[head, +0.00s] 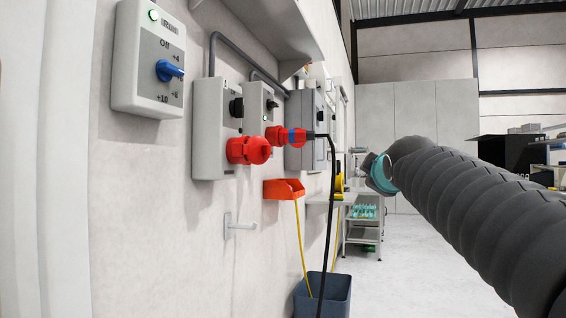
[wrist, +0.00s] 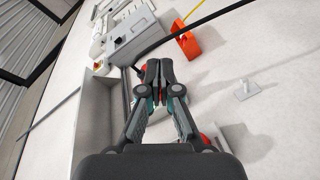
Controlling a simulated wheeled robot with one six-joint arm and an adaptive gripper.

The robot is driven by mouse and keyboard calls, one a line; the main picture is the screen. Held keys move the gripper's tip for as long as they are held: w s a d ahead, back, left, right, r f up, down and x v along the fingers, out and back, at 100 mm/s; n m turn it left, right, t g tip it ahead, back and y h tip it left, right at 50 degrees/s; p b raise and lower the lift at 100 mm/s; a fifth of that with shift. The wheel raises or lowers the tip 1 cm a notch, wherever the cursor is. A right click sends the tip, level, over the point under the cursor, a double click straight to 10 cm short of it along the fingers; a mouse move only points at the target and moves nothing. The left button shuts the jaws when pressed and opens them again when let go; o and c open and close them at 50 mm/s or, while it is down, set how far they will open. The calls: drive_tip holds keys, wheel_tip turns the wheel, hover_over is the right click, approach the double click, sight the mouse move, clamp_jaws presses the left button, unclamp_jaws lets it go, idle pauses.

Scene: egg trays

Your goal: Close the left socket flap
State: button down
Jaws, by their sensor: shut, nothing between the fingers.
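The left socket is a red round fitting (head: 248,150) on a grey wall box (head: 210,125) with a black knob. I cannot tell from here whether its flap is open or shut. In the wrist view my gripper (wrist: 160,70) is shut and empty, its fingertips together. A red part (wrist: 207,142), probably the left socket, shows beside the right finger linkage, mostly hidden by the gripper. In the head view my arm comes in from the right and the fingertips cannot be made out.
A control box with a blue knob (head: 168,70) is further left. A dark bin (head: 322,296) stands below.

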drive_tip(key=f+m, duration=0.1)
drive_tip(key=m+g+y+b, duration=0.2)
drive_tip(key=g+y, duration=0.1)
drive_tip(key=y, duration=0.9)
approach(269, 151)
drive_tip(key=p+x, duration=0.3)
drive_tip(key=x, duration=0.4)
drive_tip(key=shift+w+p, duration=0.2)
drive_tip(key=shift+p, duration=0.2)
drive_tip(key=shift+g+y, duration=0.3)
drive_tip(key=shift+y, duration=0.1)
